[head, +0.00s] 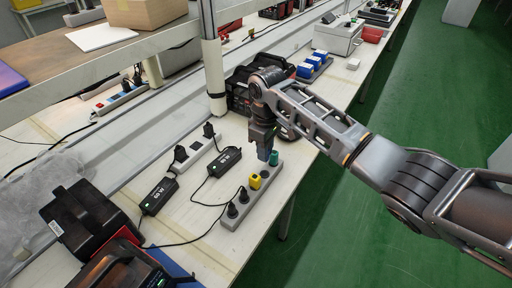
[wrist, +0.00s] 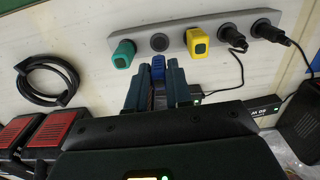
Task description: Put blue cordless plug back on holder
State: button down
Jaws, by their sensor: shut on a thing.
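My gripper (wrist: 157,88) is shut on the blue cordless plug (wrist: 158,66), which shows between the two fingers in the wrist view. The holder is a grey strip (wrist: 177,35) with a row of round sockets. One empty dark socket (wrist: 159,42) lies just beyond the blue plug in the picture, between a green plug (wrist: 123,54) and a yellow plug (wrist: 197,42). In the head view, my gripper (head: 264,150) points down at the far end of the strip (head: 236,212), close to the green plug (head: 273,158). I cannot tell whether the blue plug touches the strip.
Two black corded plugs (wrist: 233,38) sit in the strip beyond the yellow one. Black adapters (head: 159,195) and cables lie left of the strip. Black tool cases (head: 82,217) stand at the near left. A table post (head: 215,80) rises behind my gripper.

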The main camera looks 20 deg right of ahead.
jog(key=shift+f+b, duration=2.3)
jog(key=shift+f, duration=0.95)
jog(key=shift+r, duration=0.1)
jog(key=c, duration=0.9)
grip_release()
jog(key=shift+c, duration=0.2)
notch_tip(320, 180, up, 8)
jog(key=shift+f, duration=0.2)
